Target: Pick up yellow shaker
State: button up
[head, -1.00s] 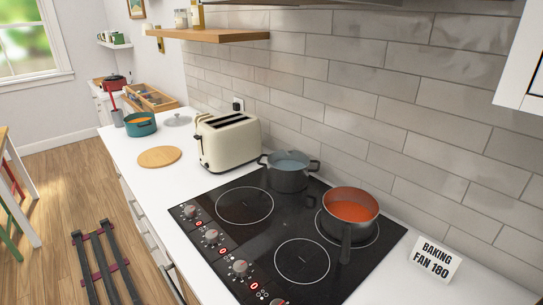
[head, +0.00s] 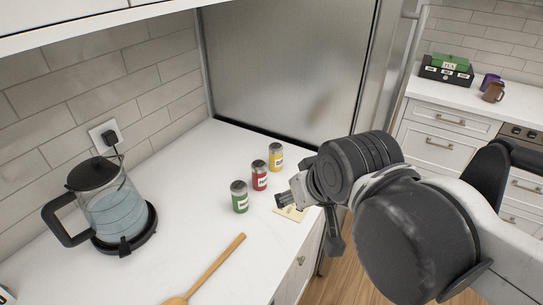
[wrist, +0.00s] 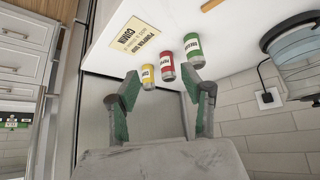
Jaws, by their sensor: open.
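The yellow shaker (head: 276,157) stands upright on the white counter, the farthest of three shakers in a row. The red shaker (head: 260,175) is beside it and the green shaker (head: 240,197) is nearest. My gripper (head: 284,201) is near the counter's right edge, to the right of the red and green shakers. In the wrist view my gripper (wrist: 158,84) is open and empty, its fingers apart. The yellow shaker (wrist: 148,78) and red shaker (wrist: 167,66) appear between or just beyond the fingertips. The green shaker (wrist: 194,50) shows past the right finger.
A glass kettle (head: 113,205) stands at the left on its base. A wooden spoon (head: 212,266) lies in front. A printed card (head: 291,214) lies beneath my gripper at the counter edge. A steel fridge panel (head: 290,70) bounds the back.

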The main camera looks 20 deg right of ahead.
jog(key=shift+o, duration=0.3)
jog(key=o, duration=0.3)
jog(key=shift+w, duration=0.15)
